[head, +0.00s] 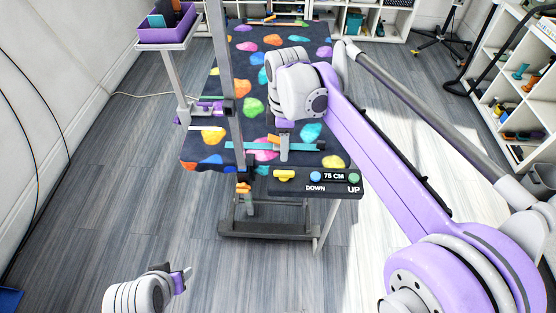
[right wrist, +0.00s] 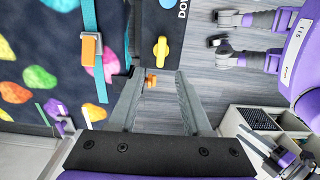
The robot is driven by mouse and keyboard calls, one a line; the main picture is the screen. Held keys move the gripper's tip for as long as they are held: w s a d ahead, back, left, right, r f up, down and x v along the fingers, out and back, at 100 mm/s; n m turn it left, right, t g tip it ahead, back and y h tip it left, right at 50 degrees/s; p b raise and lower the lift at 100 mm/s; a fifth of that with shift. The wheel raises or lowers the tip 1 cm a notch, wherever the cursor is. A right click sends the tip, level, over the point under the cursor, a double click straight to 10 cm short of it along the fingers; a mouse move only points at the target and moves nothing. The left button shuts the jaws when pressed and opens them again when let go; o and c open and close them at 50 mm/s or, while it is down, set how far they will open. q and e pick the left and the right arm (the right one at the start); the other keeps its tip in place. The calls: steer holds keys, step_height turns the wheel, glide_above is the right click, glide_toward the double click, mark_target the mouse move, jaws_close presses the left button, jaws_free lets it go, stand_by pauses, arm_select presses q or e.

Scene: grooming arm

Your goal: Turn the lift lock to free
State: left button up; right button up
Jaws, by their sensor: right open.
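A dark control panel (head: 335,187) at the near edge of the table bears a yellow knob (head: 284,175), a "75 CM" display and the words DOWN and UP. The knob also shows in the right wrist view (right wrist: 161,48), just beyond the fingertips. No lock label is readable. My right gripper (head: 284,156) points down behind the panel; in the right wrist view its fingers (right wrist: 157,76) are apart and empty. A small orange part (right wrist: 151,80) appears between the fingertips, seemingly lower down. My left gripper (head: 184,278) is at the lower left, away from the table; its jaw opening is unclear.
The dark table top (head: 247,63) carries colourful patches and teal straps with an orange buckle (right wrist: 90,50). A grey upright post (head: 222,80) stands at its left, near a purple bin (head: 165,32). Shelves (head: 515,85) line the right. Floor in front is clear.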

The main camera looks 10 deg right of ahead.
mark_target(284, 171)
step_height(284, 171, down, 10)
steer(key=shift+s+b, duration=0.15)
steer(key=shift+b, duration=0.45)
jaws_close()
